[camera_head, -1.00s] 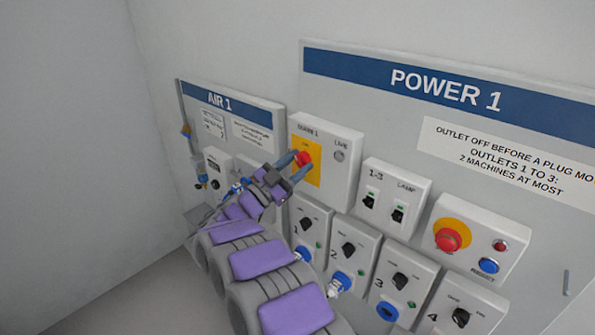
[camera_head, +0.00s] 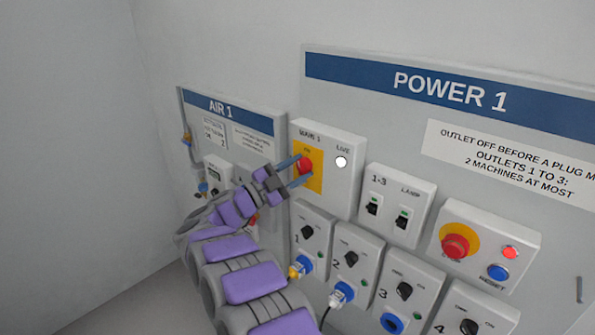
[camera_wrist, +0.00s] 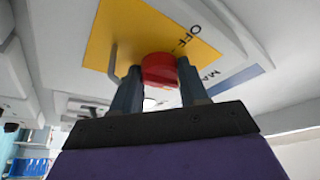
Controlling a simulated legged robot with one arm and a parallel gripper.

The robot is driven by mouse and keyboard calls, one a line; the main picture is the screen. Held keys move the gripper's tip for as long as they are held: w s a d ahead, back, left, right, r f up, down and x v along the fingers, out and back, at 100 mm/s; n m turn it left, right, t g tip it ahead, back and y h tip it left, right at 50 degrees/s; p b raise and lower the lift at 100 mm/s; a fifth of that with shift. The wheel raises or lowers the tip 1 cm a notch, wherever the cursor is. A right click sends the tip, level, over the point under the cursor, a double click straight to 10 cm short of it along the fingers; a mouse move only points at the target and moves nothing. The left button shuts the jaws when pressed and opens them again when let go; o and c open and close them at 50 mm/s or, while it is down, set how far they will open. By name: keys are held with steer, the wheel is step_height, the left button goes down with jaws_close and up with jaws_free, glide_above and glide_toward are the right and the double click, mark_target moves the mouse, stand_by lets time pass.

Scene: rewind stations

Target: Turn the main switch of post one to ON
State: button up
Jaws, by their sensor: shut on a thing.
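The main switch of post one is a red knob (camera_head: 305,164) on a yellow plate (camera_head: 315,182), in the box marked MAIN 1 (camera_head: 342,197) on the POWER 1 panel. My gripper (camera_head: 297,171) reaches it from the left, a finger on either side. In the wrist view the red knob (camera_wrist: 159,68) sits between the two fingers of my gripper (camera_wrist: 158,88), with OFF lettered on the yellow plate beside it. The LIVE lamp (camera_head: 341,162) is lit white. The knob's pointing direction is hard to tell behind the fingers.
Right of the main box are a 1-3 and LAMP switch box (camera_head: 398,228), a red stop button (camera_head: 455,246), a lit red lamp (camera_head: 510,252) and a blue RESET button (camera_head: 498,273). Numbered outlets sit below, some with plugs. The AIR 1 panel (camera_head: 262,113) stands left.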

steer(key=shift+f, duration=0.1)
steer(key=o, duration=0.7)
steer(key=shift+s+a, duration=0.1)
steer(key=o, duration=0.4)
steer(key=shift+a, duration=0.2)
steer(key=shift+c, duration=0.2)
steer(key=shift+d, duration=0.2)
steer(key=p+v, duration=0.1)
steer(key=v, duration=1.6)
steer(key=shift+a+p, duration=0.25)
steer(key=shift+p, duration=0.1)
